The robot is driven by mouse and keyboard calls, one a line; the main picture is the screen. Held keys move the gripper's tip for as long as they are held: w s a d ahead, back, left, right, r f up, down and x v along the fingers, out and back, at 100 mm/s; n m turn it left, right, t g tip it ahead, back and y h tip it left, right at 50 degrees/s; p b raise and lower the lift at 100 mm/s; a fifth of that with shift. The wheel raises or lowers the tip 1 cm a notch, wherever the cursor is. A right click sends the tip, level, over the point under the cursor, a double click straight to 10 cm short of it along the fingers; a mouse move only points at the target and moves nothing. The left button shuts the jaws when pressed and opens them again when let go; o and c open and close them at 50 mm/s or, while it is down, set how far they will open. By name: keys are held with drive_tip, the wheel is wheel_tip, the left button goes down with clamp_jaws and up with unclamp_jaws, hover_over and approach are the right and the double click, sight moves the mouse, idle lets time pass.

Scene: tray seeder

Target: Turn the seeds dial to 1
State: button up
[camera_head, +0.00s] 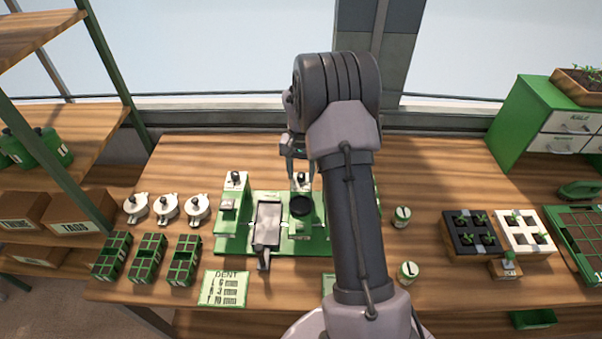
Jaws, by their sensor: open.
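The tray seeder (232,243) is a green machine in the middle of the wooden table, with a grey metal chute at its centre. A dark knob on a white plate (235,179) tops its left post. Another white plate with a dark knob (301,182) is at the middle, close to my gripper. My gripper (298,172) is open, pointing down just above or around this middle knob; I cannot tell whether it touches. My arm hides the seeder's right part. No dial labels or settings are readable, so I cannot tell which knob is the seeds dial.
A card marked DENT (223,288) lies in front. Two small round tins (401,217) and black and white seedling trays (473,246) are right. The table behind the seeder is clear.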

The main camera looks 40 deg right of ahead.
clamp_jaws()
drive_tip(key=n+p, duration=0.2)
drive_tip(key=n, duration=0.4)
drive_tip(key=shift+r+p, duration=0.15)
drive_tip(key=shift+p, duration=0.15)
drive_tip(key=n+p, duration=0.2)
drive_tip(key=n, duration=0.3)
drive_tip(key=shift+d+n, duration=0.1)
drive_tip(key=shift+n, duration=0.5)
unclamp_jaws()
